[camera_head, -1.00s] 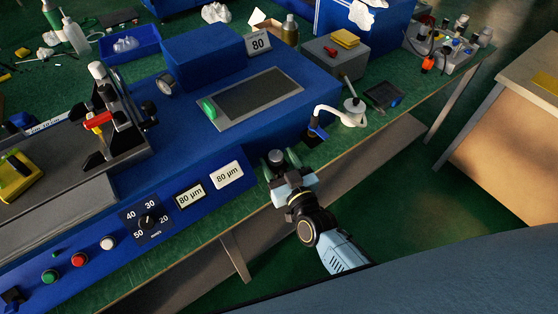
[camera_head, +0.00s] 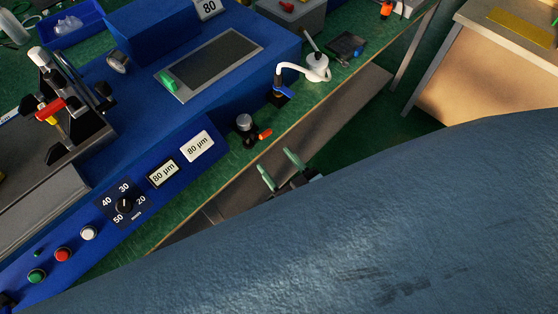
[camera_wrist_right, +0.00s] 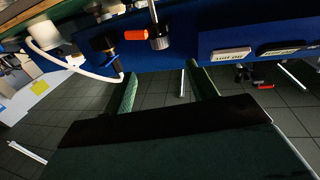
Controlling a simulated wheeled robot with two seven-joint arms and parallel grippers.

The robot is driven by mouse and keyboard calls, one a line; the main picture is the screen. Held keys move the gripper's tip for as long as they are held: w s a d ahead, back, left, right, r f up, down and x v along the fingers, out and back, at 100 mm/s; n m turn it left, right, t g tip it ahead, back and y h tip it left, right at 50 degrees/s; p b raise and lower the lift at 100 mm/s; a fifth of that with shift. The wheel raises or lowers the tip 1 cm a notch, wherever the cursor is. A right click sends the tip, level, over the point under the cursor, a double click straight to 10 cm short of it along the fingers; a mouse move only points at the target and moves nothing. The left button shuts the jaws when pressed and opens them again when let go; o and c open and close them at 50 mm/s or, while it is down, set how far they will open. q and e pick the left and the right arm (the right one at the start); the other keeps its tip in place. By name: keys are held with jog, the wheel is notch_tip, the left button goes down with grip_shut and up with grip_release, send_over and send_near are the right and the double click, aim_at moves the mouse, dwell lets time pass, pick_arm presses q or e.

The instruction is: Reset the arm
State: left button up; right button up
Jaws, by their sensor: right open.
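My right gripper (camera_head: 280,170) is in the head view below the front edge of the bench, its two green fingers apart and nothing between them. In the right wrist view its fingers (camera_wrist_right: 163,88) are also spread and empty, pointing toward the blue press front. Most of the right arm is hidden behind a large blue-grey surface in the head view's lower part. My left gripper is not seen.
The blue press (camera_head: 105,205) with its knob and buttons fills the left. A knurled knob with an orange handle (camera_head: 264,134) and a white curved-arm device (camera_head: 317,68) sit near the bench edge. A wooden table (camera_head: 508,75) stands at right.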

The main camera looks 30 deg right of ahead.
dwell(0.5)
jog(key=s+d+f+g, duration=0.1)
jog(key=s+f+g, duration=0.2)
jog(key=f, duration=0.5)
jog(key=s+d+f+n+g, duration=0.1)
jog(key=s+f+g, duration=0.2)
jog(key=f, duration=0.6)
jog(key=s+d+f+g, duration=0.15)
jog(key=s+f, duration=0.25)
jog(key=f, duration=0.4)
jog(key=s+d+f+g+h, duration=0.1)
jog(key=s+d+f+g, duration=0.2)
jog(key=s+f, duration=0.3)
jog(key=s+d+f+g+h, duration=0.1)
jog(key=s+d+f+g, duration=0.2)
jog(key=s, duration=1)
notch_tip(320, 180, down, 4)
jog(key=g, duration=0.3)
jog(key=shift+s+d+h+b, duration=0.2)
jog(key=shift+s+h+b, duration=0.1)
jog(key=shift+h, duration=0.1)
jog(key=shift+r, duration=0.1)
